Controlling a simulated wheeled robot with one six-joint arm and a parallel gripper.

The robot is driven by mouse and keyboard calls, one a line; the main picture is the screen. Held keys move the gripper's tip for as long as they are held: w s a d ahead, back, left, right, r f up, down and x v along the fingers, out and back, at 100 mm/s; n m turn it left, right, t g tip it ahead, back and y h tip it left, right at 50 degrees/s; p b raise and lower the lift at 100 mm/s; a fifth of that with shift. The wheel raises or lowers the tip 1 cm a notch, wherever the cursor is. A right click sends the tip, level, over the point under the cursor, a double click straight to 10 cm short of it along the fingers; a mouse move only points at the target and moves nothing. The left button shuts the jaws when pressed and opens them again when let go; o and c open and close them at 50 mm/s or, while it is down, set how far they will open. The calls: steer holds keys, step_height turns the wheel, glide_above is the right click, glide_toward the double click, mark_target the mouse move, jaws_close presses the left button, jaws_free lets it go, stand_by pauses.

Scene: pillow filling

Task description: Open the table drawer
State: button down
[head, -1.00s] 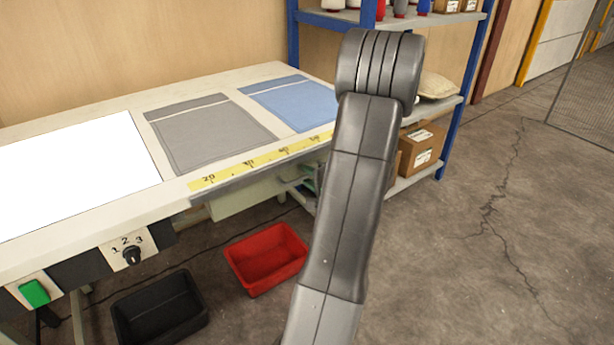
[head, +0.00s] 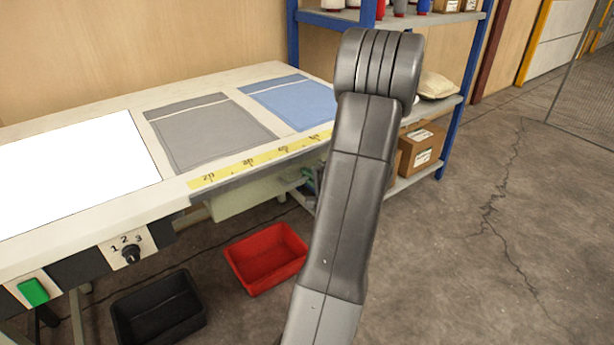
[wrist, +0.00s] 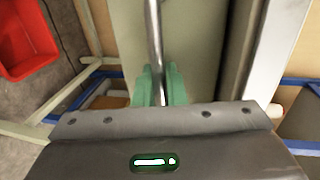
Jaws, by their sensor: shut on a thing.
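The table drawer (head: 245,198) is a pale green box under the table's front edge, partly hidden by the tabletop and my arm. In the wrist view its pale front (wrist: 200,50) fills the upper middle. A metal bar handle (wrist: 153,35) runs along that front. My gripper (wrist: 158,82) has green fingers, one on each side of the bar, shut on it. In the head view my arm hides most of the gripper. I cannot tell clearly how far the drawer stands out.
The worktable (head: 60,222) holds a grey fabric piece (head: 205,130) and a blue one (head: 292,100). A red bin (head: 265,258) and a black bin (head: 158,310) stand on the floor below. A blue-framed shelf (head: 447,130) stands behind my arm. Floor to the right is clear.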

steer(key=f+b+v, duration=0.2)
steer(key=b+v, duration=0.2)
steer(key=v, duration=0.8)
steer(key=s+f+b+v, duration=0.1)
steer(key=f+b+v, duration=0.2)
steer(key=v, duration=1)
steer(key=shift+d+b, duration=0.3)
steer(key=shift+b, duration=0.15)
steer(key=shift+f, duration=0.15)
steer(key=c, duration=1.6)
jaws_free()
steer(key=shift+o, duration=0.2)
steer(key=p+v, duration=0.2)
steer(key=v, duration=1.1)
steer(key=shift+s+d+p, duration=0.25)
steer(key=shift+s+p, duration=0.05)
steer(key=shift+p, duration=0.05)
steer(key=b+x, duration=0.2)
steer(key=x, duration=1.2)
steer(key=shift+b, duration=0.3)
